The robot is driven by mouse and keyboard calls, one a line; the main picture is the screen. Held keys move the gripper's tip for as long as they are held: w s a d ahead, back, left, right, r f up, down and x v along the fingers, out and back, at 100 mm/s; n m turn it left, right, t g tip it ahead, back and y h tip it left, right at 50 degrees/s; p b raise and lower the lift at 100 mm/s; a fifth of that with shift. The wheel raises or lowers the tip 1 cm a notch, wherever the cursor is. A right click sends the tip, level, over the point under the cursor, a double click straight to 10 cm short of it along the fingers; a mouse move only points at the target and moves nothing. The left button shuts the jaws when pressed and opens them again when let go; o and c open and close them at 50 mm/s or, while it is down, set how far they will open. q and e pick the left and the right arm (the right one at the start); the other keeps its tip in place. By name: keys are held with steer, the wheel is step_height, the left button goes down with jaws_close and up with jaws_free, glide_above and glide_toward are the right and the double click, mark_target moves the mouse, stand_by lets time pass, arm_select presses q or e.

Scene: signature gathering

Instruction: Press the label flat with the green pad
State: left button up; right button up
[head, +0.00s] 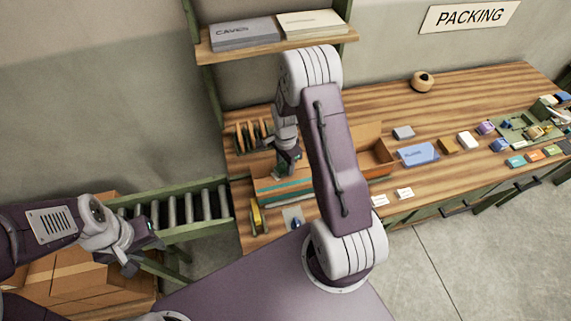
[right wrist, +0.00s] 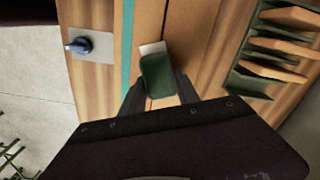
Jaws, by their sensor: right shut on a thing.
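A closed cardboard box (head: 262,190) with a teal stripe stands on the left part of the wooden bench; its top fills the middle of the right wrist view (right wrist: 189,30). A small white label (right wrist: 152,48) lies on the box top over the seam, its near part hidden by the green pad (right wrist: 158,76). My right gripper (right wrist: 158,92) is shut on the pad, which is over the label; I cannot tell whether it touches. In the head view my right gripper (head: 286,172) is at the box top. My left gripper (head: 133,262) hangs away at the left; its jaws are unclear.
A rack with brown upright pieces (head: 250,137) stands behind the box. A grey plate with a blue knob (right wrist: 80,45) lies beside it. An open carton (head: 373,155) and a blue packet (head: 418,153) are to the right. A roller conveyor (head: 190,208) adjoins the bench's left end.

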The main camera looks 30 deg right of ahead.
steer(key=shift+s, duration=0.1)
step_height(320, 180, up, 7)
steer(key=p, duration=0.6)
stand_by(0.6)
